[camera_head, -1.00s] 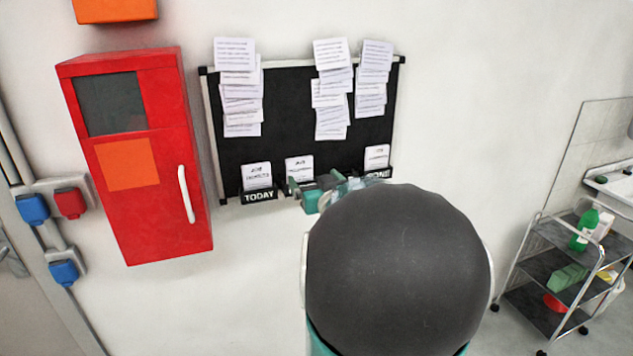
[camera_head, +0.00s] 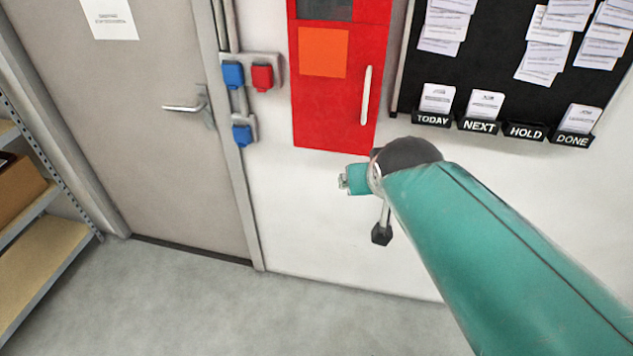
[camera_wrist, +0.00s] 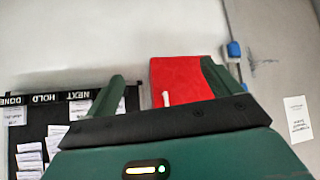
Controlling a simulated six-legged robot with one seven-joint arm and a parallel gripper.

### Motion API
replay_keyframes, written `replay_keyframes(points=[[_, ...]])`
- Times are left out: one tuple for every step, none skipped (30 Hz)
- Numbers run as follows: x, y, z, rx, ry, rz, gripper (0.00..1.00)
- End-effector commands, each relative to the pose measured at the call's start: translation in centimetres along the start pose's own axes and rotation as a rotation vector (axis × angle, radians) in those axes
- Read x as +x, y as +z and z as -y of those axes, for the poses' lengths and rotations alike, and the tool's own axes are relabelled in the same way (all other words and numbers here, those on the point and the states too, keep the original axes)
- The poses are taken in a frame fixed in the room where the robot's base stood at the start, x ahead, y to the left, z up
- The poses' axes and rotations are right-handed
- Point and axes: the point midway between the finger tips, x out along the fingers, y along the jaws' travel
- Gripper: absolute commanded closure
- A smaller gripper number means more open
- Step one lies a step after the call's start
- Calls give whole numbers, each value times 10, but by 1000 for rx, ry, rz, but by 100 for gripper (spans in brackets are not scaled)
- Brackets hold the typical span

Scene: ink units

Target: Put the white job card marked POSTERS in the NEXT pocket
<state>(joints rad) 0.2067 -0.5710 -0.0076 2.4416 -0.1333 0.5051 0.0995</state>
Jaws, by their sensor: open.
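The black board (camera_head: 460,75) carries a row of labelled pockets along its lower edge. A white card (camera_head: 437,97) stands in the TODAY pocket (camera_head: 433,120). Another white card (camera_head: 485,102) stands upright in the NEXT pocket (camera_head: 479,126). A third white card (camera_head: 580,118) is in the DONE pocket (camera_head: 572,140). The HOLD pocket (camera_head: 526,132) looks empty. The card print is too small to read. My gripper (camera_head: 343,181) is left of and below the pockets, clear of them. The wrist view shows my gripper (camera_wrist: 163,72) open, with nothing between its fingers; the board appears upside down there.
A red cabinet (camera_head: 341,100) with a white handle hangs left of the board. Blue and red sockets (camera_head: 262,77) are beside it. A grey door (camera_head: 130,130) and a shelf rack (camera_head: 45,255) stand at the left. Papers (camera_head: 553,30) hang on the board. The floor is clear.

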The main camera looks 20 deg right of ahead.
Motion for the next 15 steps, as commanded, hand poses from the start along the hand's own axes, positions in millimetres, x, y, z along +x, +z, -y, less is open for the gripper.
replay_keyframes(points=[[-17,20,23,-42,-53,58,11],[-24,32,33,-64,-78,96,11],[-34,48,44,-91,-109,142,11],[-40,57,51,-108,-129,171,11],[-46,65,56,-125,-147,197,11],[-52,75,62,-143,-165,226,11],[-55,80,65,-153,-176,242,11],[-58,84,67,-160,-183,254,11],[-60,88,68,-167,-189,266,11],[-61,89,69,-169,-191,270,11],[-61,89,69,-170,-192,272,11],[-61,89,69,-170,-192,273,11],[-61,89,69,-170,-191,273,11],[-60,89,68,-169,-191,272,11],[-60,89,68,-169,-191,272,11]])
